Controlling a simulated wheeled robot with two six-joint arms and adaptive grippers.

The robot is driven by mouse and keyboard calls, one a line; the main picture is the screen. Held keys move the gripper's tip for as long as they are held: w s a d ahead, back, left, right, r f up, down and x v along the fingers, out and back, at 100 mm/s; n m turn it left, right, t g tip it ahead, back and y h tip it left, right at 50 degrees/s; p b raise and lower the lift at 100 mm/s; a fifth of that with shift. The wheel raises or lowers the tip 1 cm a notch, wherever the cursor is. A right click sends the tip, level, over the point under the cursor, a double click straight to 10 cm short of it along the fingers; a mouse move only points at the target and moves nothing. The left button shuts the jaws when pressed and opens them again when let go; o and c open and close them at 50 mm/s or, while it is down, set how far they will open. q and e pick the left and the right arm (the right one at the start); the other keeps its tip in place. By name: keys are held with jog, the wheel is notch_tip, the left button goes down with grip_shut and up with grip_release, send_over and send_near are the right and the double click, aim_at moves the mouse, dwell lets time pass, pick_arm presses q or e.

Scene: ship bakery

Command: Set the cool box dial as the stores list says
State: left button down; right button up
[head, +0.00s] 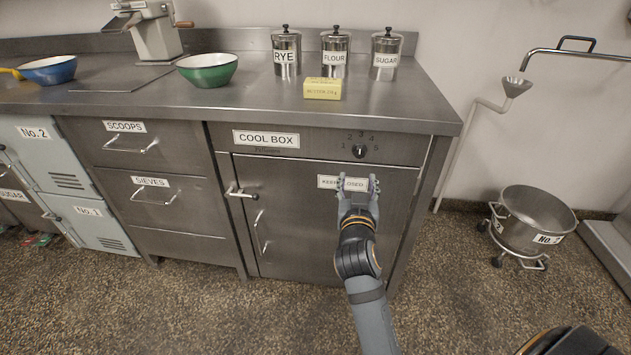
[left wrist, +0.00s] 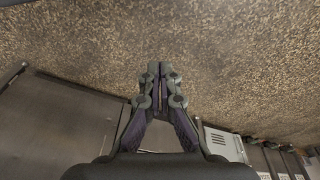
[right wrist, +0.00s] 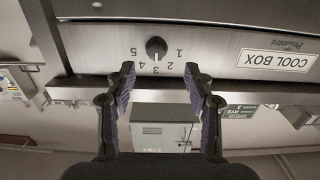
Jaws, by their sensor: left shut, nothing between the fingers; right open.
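The cool box (head: 310,220) is a steel cabinet under the counter, its door shut. Its black dial (head: 360,151) is on the upper right of the front panel, with numbers 1 to 5 around it. In the right wrist view the dial (right wrist: 156,47) appears upside down, its white mark seeming to point at 3. My right gripper (head: 357,184) is open and empty, below the dial and in front of the door label. Its fingers (right wrist: 159,72) are apart from the dial. My left gripper (left wrist: 160,72) is shut and empty over the floor, outside the head view. I cannot identify the stores list.
A yellow butter block (head: 322,89) and several labelled canisters (head: 333,52) stand on the counter above. A green bowl (head: 207,70) is further left. The door handle (head: 261,232) sticks out at left. A wheeled steel bowl (head: 536,222) stands on the floor at right.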

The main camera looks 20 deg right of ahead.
aim_at(360, 153)
jog(key=x, duration=0.3)
jog(key=r+x, duration=0.1)
jog(key=x, duration=0.6)
jog(key=shift+d+r, duration=0.3)
jog(key=shift+r, duration=0.1)
jog(key=shift+s+a+r, duration=0.1)
grip_shut()
